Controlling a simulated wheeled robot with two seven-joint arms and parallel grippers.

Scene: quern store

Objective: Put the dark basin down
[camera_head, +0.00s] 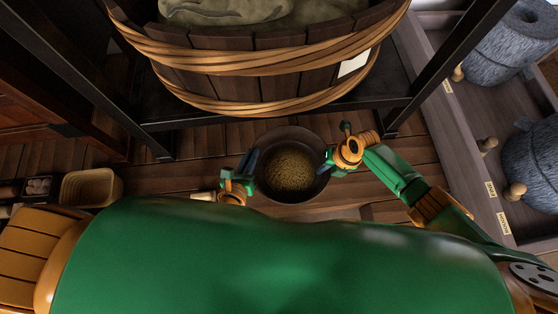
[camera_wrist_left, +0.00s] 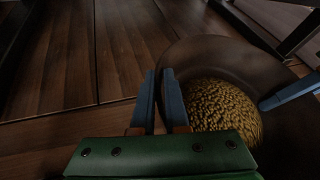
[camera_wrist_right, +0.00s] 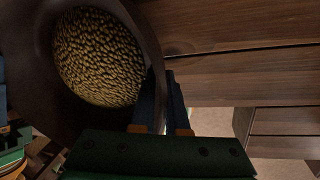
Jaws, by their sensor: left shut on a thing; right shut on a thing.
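The dark basin (camera_head: 290,193) is round and holds a heap of yellow-brown grain (camera_head: 289,170). It appears level between my two grippers, over the wooden floor in the head view. My left gripper (camera_head: 247,168) is shut on its left rim, and my right gripper (camera_head: 330,158) is shut on its right rim. The left wrist view shows the basin (camera_wrist_left: 215,52) with its wall between the blue fingers (camera_wrist_left: 168,98). The right wrist view shows the basin rim (camera_wrist_right: 146,38) passing between the fingers (camera_wrist_right: 167,98). I cannot tell whether the basin's underside touches anything.
A large wooden tub (camera_head: 255,62) with rope hoops stands on a dark metal frame (camera_head: 415,85) just beyond. Grey quern stones (camera_head: 510,45) sit in a tray at right. A small tan basket (camera_head: 91,187) is at left. Plank floor (camera_head: 205,145) surrounds the basin.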

